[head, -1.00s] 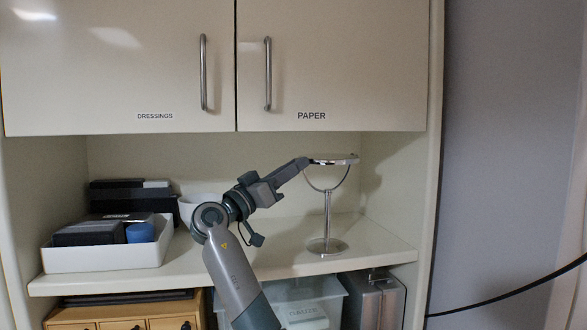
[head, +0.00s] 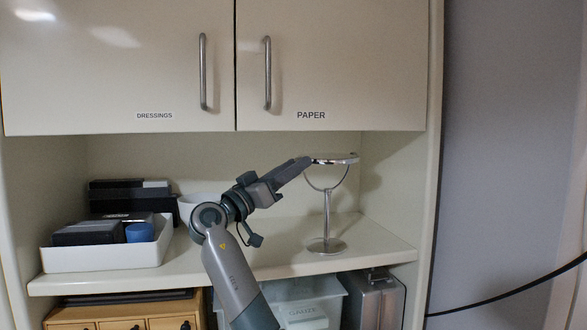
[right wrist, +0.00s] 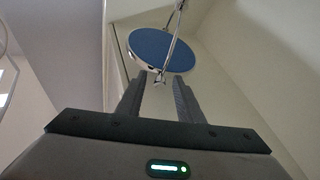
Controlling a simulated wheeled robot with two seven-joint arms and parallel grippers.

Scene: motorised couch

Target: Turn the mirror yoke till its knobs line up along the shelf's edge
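The round mirror (head: 338,159) lies nearly flat on top of its stand, in the shelf niche at the right. Its U-shaped metal yoke (head: 341,182) shows nearly broadside, above a thin post and round base (head: 326,245) on the shelf. My right gripper (head: 307,161) is at the mirror's left edge. In the right wrist view its fingers (right wrist: 158,79) are apart, with a small knob on the yoke rod (right wrist: 173,45) between or just beyond the tips; contact cannot be told. The mirror's blue face (right wrist: 160,50) shows there. My left gripper is out of view.
The shelf's front edge (head: 200,277) runs across the niche. A white tray (head: 100,259) with dark boxes and a blue cup stands left, with a white bowl (head: 192,205) behind my arm. Cabinet doors (head: 330,60) hang above. Free shelf lies around the stand's base.

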